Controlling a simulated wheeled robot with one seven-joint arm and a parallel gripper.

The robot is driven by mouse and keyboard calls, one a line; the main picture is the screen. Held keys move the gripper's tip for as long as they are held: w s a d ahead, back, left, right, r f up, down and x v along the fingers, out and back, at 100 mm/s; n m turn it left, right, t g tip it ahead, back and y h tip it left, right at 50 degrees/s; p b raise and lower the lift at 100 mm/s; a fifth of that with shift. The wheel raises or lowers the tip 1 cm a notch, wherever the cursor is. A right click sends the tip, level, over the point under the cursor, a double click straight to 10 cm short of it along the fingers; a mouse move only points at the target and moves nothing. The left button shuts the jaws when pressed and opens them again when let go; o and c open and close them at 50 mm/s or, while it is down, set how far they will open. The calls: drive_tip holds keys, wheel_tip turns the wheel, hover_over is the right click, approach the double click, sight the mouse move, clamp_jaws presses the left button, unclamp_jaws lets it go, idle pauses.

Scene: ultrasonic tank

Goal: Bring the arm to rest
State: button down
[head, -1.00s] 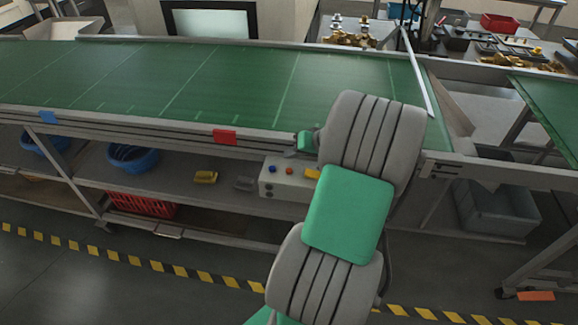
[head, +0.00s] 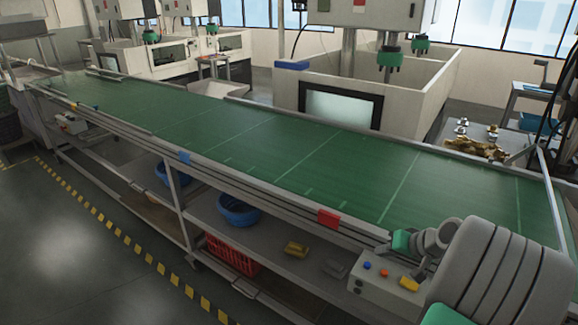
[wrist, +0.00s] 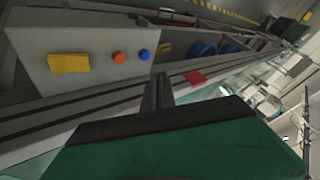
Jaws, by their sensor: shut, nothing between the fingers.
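My gripper (wrist: 160,90) shows in the wrist view. Its narrow dark fingers are together with nothing between them, in front of its green body. In the head view my grey and green arm reaches in from the lower right corner. The arm's small green end (head: 401,241) is near the conveyor's front edge, above the control box. The fingers are too small to make out there. The green conveyor belt (head: 240,137) is bare where it shows.
The control box (head: 385,290) has blue, orange and yellow parts; it also shows in the wrist view (wrist: 95,62). A red block (head: 328,218) is on the conveyor's front rail. A blue basket (head: 238,212) and a red crate (head: 232,254) are below. Open floor lies front left.

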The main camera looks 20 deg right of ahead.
drive_tip(key=w+a+r+n+g, duration=0.2)
drive_tip(key=a+r+n, duration=0.1)
drive_tip(key=a, duration=1)
drive_tip(key=s+a+r+n+g+h, duration=0.2)
drive_tip(key=s+a+r, duration=0.1)
drive_tip(key=s+a, duration=0.9)
drive_tip(key=a, duration=0.3)
drive_tip(key=shift+s+a+n, duration=0.2)
drive_tip(key=shift+a+n, duration=0.2)
drive_tip(key=shift+r, duration=0.1)
